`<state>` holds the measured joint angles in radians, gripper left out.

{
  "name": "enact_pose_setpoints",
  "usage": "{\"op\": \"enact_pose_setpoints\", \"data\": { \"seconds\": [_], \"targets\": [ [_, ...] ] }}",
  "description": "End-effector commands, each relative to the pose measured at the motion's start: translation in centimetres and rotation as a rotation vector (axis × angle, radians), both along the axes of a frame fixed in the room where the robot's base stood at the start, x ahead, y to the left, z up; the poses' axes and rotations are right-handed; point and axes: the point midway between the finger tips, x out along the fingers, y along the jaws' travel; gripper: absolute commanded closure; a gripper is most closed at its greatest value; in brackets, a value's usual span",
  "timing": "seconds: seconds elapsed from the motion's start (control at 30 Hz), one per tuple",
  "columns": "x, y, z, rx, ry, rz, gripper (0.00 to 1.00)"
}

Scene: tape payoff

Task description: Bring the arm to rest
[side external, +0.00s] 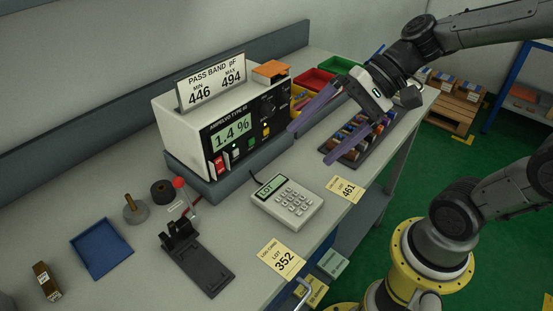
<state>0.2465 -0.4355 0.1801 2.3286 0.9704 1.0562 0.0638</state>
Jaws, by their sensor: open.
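My gripper (309,137) is in the upper right of the side external view, with two long purple fingers spread apart and nothing between them. It hangs over the workbench (326,207), right of the white meter (183,128) and near the tray of coloured parts (348,152). The fingers hide part of that tray and the bins behind. I cannot tell how high the fingertips are above the bench. The meter reads 1.4 % and carries a pass band sign (212,80) with 446 and 494.
A grey keypad (288,203), a black fixture with a red-knobbed lever (198,263), a blue tray (101,247) and a brown block (46,282) stand on the bench. Cards 352 (281,259) and 461 (344,190) lie near the front edge. Red (313,80) and green bins stand behind.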

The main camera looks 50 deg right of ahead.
Motion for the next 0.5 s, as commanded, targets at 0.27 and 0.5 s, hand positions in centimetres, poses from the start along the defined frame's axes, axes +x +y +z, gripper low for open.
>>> {"op": "enact_pose_setpoints", "data": {
  "seconds": [0.27,0.5],
  "targets": [
    [-6.6,-4.6,-2.6,-0.585,-0.183,0.338,0.00],
    [-8.1,-9.0,-2.3,-0.939,-0.318,0.501,0.00]
  ]
}}
